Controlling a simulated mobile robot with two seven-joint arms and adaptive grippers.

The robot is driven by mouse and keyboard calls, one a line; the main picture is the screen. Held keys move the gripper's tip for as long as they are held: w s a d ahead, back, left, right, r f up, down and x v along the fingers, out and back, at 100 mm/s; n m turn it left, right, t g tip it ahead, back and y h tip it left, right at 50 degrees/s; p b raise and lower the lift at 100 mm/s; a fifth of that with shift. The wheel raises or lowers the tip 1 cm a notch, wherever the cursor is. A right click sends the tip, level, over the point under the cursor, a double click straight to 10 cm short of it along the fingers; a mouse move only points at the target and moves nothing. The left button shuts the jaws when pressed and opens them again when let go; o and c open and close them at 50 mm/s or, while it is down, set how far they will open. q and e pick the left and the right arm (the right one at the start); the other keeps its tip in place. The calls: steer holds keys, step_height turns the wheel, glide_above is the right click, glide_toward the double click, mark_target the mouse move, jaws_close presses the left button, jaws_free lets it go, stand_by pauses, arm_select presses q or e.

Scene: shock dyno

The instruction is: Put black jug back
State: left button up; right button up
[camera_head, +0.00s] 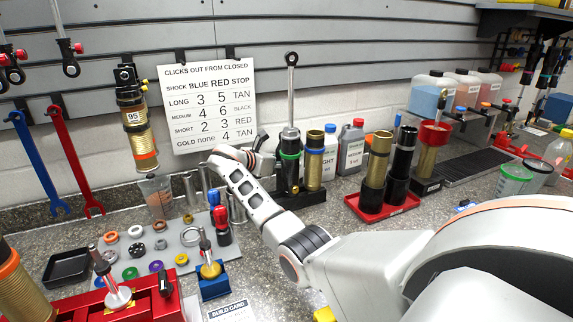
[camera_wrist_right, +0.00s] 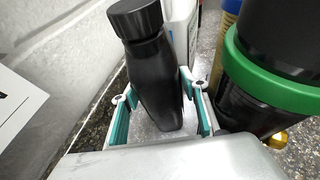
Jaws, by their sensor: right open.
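The black jug (camera_wrist_right: 150,75) stands upright in the right wrist view, a dark bottle with a ribbed black cap. My right gripper (camera_wrist_right: 158,92) is open, with one teal-lined finger on each side of the jug's body. I cannot tell whether either finger touches it. In the head view my right gripper (camera_head: 262,152) is at the back of the counter near the wall, left of the tall black shock, and largely hidden by my own wrist. I cannot make out the jug clearly there. My left gripper is not in view.
The black shock with a green ring (camera_wrist_right: 275,75) stands close to the gripper's right side; it also shows in the head view (camera_head: 289,165). Jugs, including a grey one (camera_head: 351,150), stand behind. A red tray (camera_head: 382,208) holds shock bodies. A chart (camera_head: 207,105) hangs on the wall.

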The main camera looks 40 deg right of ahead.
steer(key=w+b+v, duration=0.1)
steer(key=v, duration=1)
steer(key=shift+s+a, duration=0.35)
steer(key=shift+s, duration=0.15)
steer(key=shift+r, duration=0.1)
